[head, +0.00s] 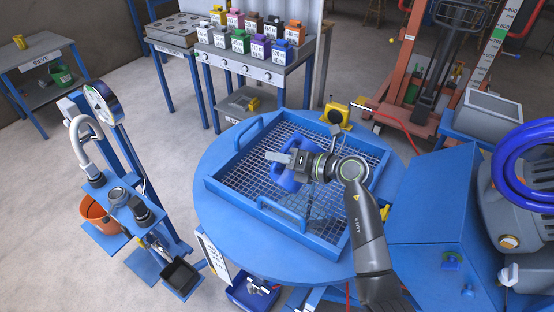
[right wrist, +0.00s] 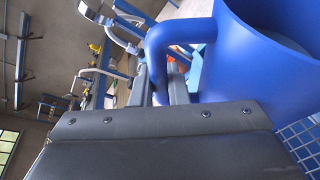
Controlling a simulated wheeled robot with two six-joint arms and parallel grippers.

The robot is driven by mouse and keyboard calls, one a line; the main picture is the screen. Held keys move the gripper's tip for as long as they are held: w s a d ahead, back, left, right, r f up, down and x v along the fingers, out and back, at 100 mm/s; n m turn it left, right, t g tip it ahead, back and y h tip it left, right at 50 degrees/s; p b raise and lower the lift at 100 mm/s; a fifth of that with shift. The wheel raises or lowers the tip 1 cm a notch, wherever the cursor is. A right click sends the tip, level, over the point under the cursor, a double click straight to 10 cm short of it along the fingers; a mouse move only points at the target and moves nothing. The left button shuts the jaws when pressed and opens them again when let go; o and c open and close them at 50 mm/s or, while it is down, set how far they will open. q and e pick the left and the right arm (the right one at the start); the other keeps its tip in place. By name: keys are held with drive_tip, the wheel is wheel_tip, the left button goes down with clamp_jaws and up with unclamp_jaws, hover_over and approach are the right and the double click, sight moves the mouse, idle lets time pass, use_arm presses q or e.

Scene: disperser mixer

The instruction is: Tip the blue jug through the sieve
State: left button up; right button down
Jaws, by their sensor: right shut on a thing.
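The blue jug (head: 285,180) is above the mesh of the sieve, partly hidden under my right gripper (head: 285,160). In the right wrist view, the jug's round body (right wrist: 255,70) and open mouth are at the upper right. My right gripper (right wrist: 165,88) is shut on the jug's handle there. I cannot tell the jug's exact tilt or what is in it. The sieve is a square blue frame (head: 215,190) with a wire mesh and two handles, lying on a round blue table top. A greyish patch shows on the mesh right of the jug. My left gripper is not in view.
A blue stand (head: 125,150) with a grey hose and an orange bucket (head: 97,212) is at the left. A bench with several coloured containers (head: 250,40) is behind the table. Blue housing (head: 435,195) and a coiled blue hose (head: 525,165) crowd the right.

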sight(296, 146)
drive_tip(key=m, duration=0.1)
drive_tip(key=w+d+r+m+y, duration=0.1)
drive_tip(key=shift+w+d+m+y+b, duration=0.2)
drive_tip(key=shift+d+m+y+b, duration=0.05)
drive_tip(key=shift+m+y+b, duration=0.05)
drive_tip(key=shift+w+d+f+m+y+b, duration=0.4)
drive_tip(key=shift+w+d+m, duration=0.25)
drive_tip(key=shift+d+m, duration=0.15)
drive_tip(key=shift+w+d+f+m+y+b, duration=0.35)
drive_tip(key=shift+w+d+m, duration=0.3)
drive_tip(key=shift+m, duration=0.25)
drive_tip(key=shift+w+d+r+m+y, duration=0.25)
drive_tip(key=shift+w+d+m, duration=0.25)
drive_tip(key=shift+d, duration=0.1)
wheel_tip(296, 146, up, 4)
drive_tip(key=p, duration=0.4)
drive_tip(key=shift+s+r, duration=0.15)
drive_tip(key=shift+a, duration=0.1)
